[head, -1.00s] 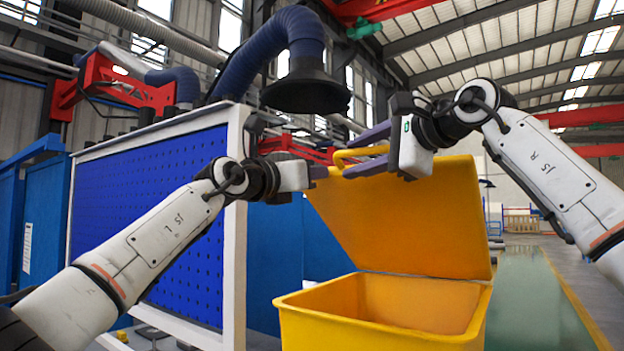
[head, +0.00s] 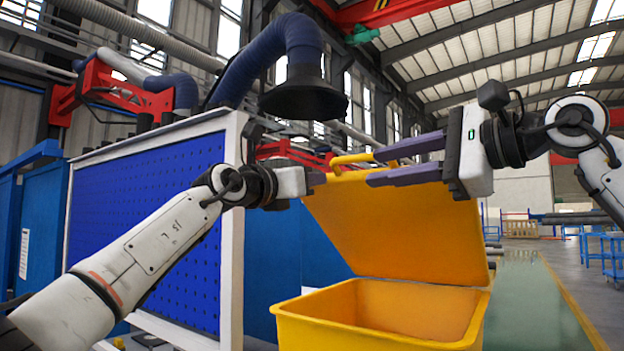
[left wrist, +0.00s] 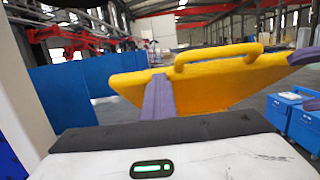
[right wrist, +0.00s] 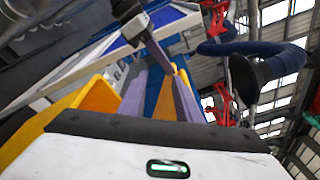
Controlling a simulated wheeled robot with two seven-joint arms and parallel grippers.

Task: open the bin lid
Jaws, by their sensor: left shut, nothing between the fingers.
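The yellow bin (head: 385,325) stands in the lower middle of the head view, its mouth uncovered. Its lid (head: 405,230) is raised and leans back from the rear edge, with a yellow handle (head: 352,159) on its top edge. The lid (left wrist: 215,88) and handle (left wrist: 220,52) also show in the left wrist view. My left gripper (head: 322,178) is shut and empty at the lid's upper left corner; I cannot tell whether it touches. My right gripper (head: 372,168) is open and empty, fingers pointing left, in front of the lid's top edge near the handle.
A blue perforated panel (head: 150,225) in a white frame stands left of the bin, behind my left arm. A dark extraction hood (head: 303,95) hangs above. Blue carts (head: 610,250) stand far right. Green floor (head: 520,300) right of the bin is clear.

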